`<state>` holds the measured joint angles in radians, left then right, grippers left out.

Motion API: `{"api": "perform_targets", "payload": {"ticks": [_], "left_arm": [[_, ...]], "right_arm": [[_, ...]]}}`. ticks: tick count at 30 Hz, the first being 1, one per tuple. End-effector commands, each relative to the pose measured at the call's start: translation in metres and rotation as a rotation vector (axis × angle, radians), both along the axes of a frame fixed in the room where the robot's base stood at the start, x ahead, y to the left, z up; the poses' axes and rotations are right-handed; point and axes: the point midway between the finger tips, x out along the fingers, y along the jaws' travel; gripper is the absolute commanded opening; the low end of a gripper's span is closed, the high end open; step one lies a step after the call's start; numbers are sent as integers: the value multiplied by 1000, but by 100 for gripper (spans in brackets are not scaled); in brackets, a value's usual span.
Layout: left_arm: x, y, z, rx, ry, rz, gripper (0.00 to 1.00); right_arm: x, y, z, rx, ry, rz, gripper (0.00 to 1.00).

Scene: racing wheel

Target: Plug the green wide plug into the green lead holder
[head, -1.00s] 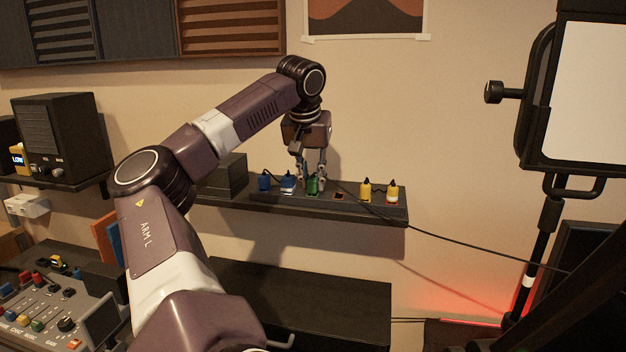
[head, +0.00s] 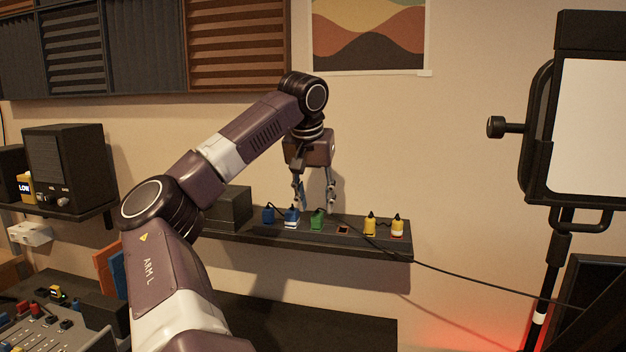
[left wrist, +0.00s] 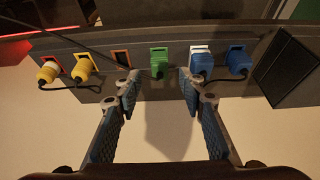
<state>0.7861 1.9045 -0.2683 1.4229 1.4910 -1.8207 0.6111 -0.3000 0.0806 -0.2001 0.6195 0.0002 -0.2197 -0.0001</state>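The green plug (head: 317,220) sits in a green-framed holder on a dark strip on the wall shelf, with a dark cable at it. In the left wrist view the green plug (left wrist: 158,62) stands inside the green lead holder (left wrist: 158,49); its full depth cannot be seen. My left gripper (head: 315,197) is open and empty just above the plug. In the left wrist view its fingertips (left wrist: 159,84) are apart, one on each side of the plug's line, and do not touch it. My right gripper is not in view.
Blue plugs (head: 268,215) and a blue-white plug (head: 291,218) stand left of the green one. An empty orange-framed holder (head: 342,230) and yellow plugs (head: 370,225) are to its right. A dark box (head: 229,208) stands at the shelf's left end. A cable trails off right.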

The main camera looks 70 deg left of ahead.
Motion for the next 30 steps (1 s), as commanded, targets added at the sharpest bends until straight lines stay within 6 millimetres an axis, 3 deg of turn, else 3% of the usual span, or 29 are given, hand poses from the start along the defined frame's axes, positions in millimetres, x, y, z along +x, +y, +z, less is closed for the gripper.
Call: {"api": "perform_targets", "payload": {"ticks": [6, 15, 30], "left_arm": [[-9, -11, 34, 1, 3, 2, 37], [-16, -23, 67, 0, 2, 0, 37], [-16, -25, 71, -1, 1, -1, 37]], "right_arm": [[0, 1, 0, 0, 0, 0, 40], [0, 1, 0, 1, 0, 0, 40], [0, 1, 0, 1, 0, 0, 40]]}}
